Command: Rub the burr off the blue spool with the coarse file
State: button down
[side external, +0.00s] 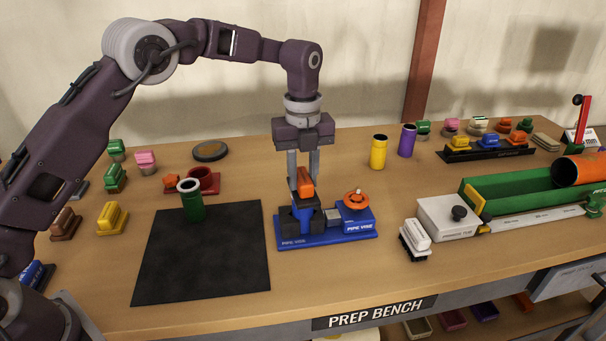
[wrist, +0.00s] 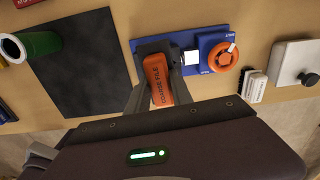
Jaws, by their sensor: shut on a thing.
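My gripper (side external: 304,178) points straight down and is shut on the orange coarse file (side external: 305,188). The file's label "COARSE FILE" reads clearly in the wrist view (wrist: 158,80). The file is right over the dark jaws of the blue pipe vise (side external: 327,234). A blue piece, which looks like the blue spool (side external: 303,218), shows between those jaws just under the file. I cannot tell whether the file touches it. The burr is not visible; the file and jaws hide most of the spool. The vise's orange handwheel (side external: 355,199) is on its right.
A black mat (side external: 205,255) lies left of the vise, with a green pipe (side external: 191,203) upright at its back edge. Yellow (side external: 378,152) and purple (side external: 407,140) pipes stand behind right. A white-handled brush (side external: 415,238) and a green trough (side external: 520,187) are to the right.

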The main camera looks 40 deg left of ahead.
jog(key=shift+w+a+r, duration=0.1)
jog(key=shift+w+a, duration=0.3)
jog(key=shift+s+d, duration=0.7)
jog(key=shift+d, duration=0.1)
jog(key=shift+w+a+f, duration=0.2)
jog(key=shift+w+a, duration=0.35)
jog(key=shift+a, duration=0.2)
jog(key=shift+s+d, duration=0.6)
jog(key=shift+s, duration=0.05)
jog(key=shift+w+a, duration=0.55)
jog(key=shift+s+d+r, duration=0.2)
jog(key=shift+s+d, duration=0.2)
jog(key=shift+d, duration=0.15)
jog(key=shift+w+a, duration=0.55)
jog(key=shift+w, duration=0.05)
jog(key=shift+s+d+f, duration=0.2)
jog(key=shift+s+d, duration=0.45)
jog(key=shift+s, duration=0.05)
jog(key=shift+w+a, duration=0.55)
jog(key=shift+a, duration=0.15)
jog(key=shift+s+d+r, duration=0.15)
jog(key=shift+s+d, duration=0.4)
jog(key=shift+d, duration=0.15)
jog(key=shift+w+a, duration=0.65)
jog(key=shift+s+d, duration=0.65)
jog(key=shift+s, duration=0.05)
